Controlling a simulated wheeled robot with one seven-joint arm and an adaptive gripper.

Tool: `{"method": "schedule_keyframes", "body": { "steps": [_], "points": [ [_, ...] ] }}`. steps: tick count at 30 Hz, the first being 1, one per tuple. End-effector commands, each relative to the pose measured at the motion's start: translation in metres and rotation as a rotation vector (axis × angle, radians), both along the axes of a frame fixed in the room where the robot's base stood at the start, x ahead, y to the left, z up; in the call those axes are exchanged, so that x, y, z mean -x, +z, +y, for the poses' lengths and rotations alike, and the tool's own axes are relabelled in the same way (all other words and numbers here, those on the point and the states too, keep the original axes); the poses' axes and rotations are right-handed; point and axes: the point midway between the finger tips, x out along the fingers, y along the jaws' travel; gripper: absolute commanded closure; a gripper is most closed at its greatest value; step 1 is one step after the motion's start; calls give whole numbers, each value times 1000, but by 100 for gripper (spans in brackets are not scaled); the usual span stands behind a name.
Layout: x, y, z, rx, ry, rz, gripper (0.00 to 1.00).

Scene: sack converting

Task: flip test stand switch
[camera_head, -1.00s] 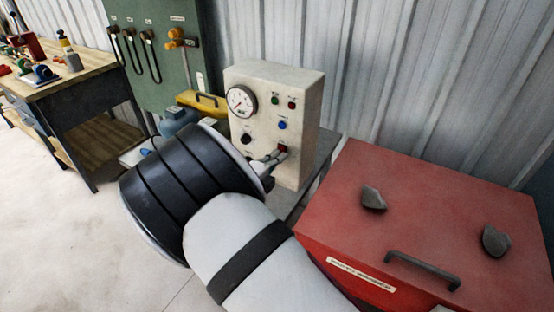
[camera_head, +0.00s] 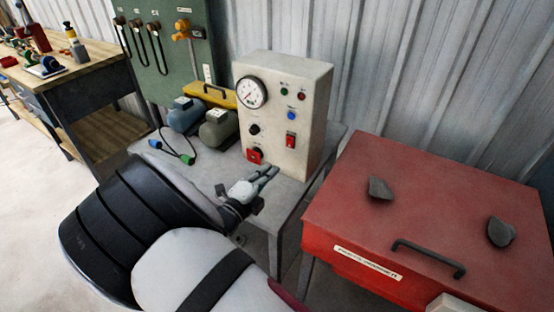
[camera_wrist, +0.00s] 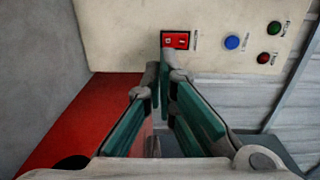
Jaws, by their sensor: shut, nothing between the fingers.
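The test stand (camera_head: 313,110) is a cream upright box on a grey table. Its switch (camera_head: 291,140) is a small red plate low on the right of the front panel. It also shows in the wrist view (camera_wrist: 176,40), just beyond the fingertips; which way it is set is too small to tell. My gripper (camera_head: 273,172) is shut and empty, in front of and below the switch, apart from it in the head view. In the wrist view, my gripper (camera_wrist: 164,72) points at the panel, its fingertips close below the switch in the picture.
The panel also carries a gauge (camera_head: 252,92), a blue button (camera_head: 291,116), a black knob (camera_head: 254,130) and a red-backed knob (camera_head: 255,156). Two motors (camera_head: 217,129) stand left of the box. A red parts washer (camera_head: 430,215) with a handle stands at the right.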

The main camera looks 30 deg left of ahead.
Motion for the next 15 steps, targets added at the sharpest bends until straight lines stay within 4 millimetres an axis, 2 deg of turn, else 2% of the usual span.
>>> {"method": "schedule_keyframes", "body": {
  "steps": [1, 6, 15],
  "points": [
    [10, -1, 2, -1, 2, 0, 100],
    [33, -3, 4, -2, 1, -1, 100],
    [43, -4, 4, -1, 0, -1, 100]
  ]
}}
